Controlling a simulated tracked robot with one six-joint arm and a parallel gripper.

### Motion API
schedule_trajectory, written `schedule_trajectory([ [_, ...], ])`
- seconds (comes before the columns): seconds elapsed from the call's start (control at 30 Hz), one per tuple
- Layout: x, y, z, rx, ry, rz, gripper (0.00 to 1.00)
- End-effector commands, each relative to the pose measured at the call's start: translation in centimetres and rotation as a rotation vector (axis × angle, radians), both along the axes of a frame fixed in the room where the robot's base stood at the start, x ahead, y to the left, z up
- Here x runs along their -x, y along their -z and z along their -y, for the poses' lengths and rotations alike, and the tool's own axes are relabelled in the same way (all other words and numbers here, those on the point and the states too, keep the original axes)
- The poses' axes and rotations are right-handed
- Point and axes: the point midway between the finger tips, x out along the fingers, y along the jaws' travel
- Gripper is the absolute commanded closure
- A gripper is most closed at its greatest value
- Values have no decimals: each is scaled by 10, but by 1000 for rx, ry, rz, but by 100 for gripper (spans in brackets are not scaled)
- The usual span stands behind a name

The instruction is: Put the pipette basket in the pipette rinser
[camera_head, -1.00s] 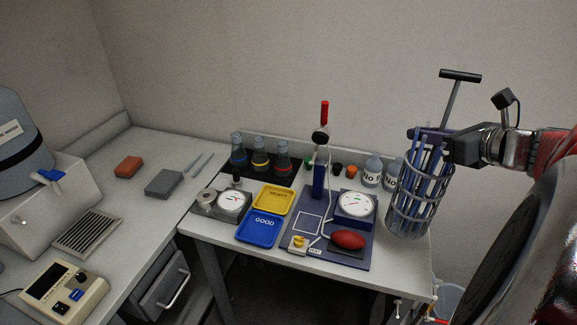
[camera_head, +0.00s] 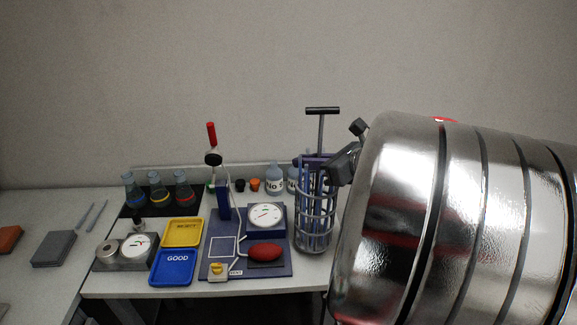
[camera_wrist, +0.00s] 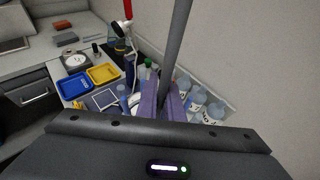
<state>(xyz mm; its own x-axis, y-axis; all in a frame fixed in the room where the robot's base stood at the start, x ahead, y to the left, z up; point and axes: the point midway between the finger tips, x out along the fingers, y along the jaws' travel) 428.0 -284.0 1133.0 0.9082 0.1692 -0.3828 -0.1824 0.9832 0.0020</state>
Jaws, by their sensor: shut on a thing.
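The pipette basket (camera_head: 315,222) is a grey wire cage with several blue pipettes standing in it and a T-shaped handle on top. It hangs nearly upright in front of the right end of the bench in the head view. My gripper (camera_head: 318,165) is shut on the handle's rod below the crossbar. In the wrist view the purple fingers (camera_wrist: 166,100) close around the grey rod (camera_wrist: 175,45). I cannot make out the pipette rinser in either current view. My own arm fills the right side of the head view and hides what is behind it.
The bench holds a blue tray (camera_head: 173,267), a yellow tray (camera_head: 182,232), flasks (camera_head: 156,190), a dial scale (camera_head: 266,215) and a red bulb (camera_head: 265,251). Labelled bottles (camera_head: 275,179) stand close behind the basket. The wall above is bare.

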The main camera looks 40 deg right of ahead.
Motion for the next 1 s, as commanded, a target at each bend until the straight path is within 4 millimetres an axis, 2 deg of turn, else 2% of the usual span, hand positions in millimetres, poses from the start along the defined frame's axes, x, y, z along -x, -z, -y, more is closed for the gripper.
schedule_trajectory([
  [0.2,0,26,0,-3,1,-1,100],
  [0.63,0,31,1,0,1,1,100],
  [0.67,1,31,1,0,1,0,92],
  [0.8,1,31,1,1,2,0,82],
  [0.9,1,31,1,1,2,0,75],
  [1.0,1,31,1,0,2,0,74],
])
